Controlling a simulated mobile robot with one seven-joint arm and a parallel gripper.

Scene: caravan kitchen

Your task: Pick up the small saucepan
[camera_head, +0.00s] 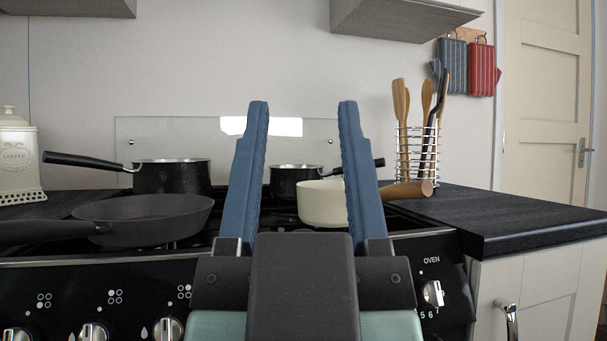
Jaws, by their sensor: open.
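Several pans stand on the stove. A small black saucepan (293,175) is at the back right of the hob, seen between my fingers, its handle pointing right behind my right finger. A cream saucepan (322,204) with a wooden handle sits in front of it, its handle also pointing right. A larger black saucepan (172,177) is at the back left, its handle pointing left. Which one is the small saucepan of the task I cannot tell for sure. My gripper (303,106) is open and empty, fingers upright in the picture, in front of the pans. My right finger hides part of the cream saucepan.
A black frying pan (146,218) is at the front left of the hob. A glass splashback (180,137) stands behind. A utensil rack (416,155) is on the right counter (480,210), whose front is clear. A coffee canister (18,160) is at the left. Cupboards hang above.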

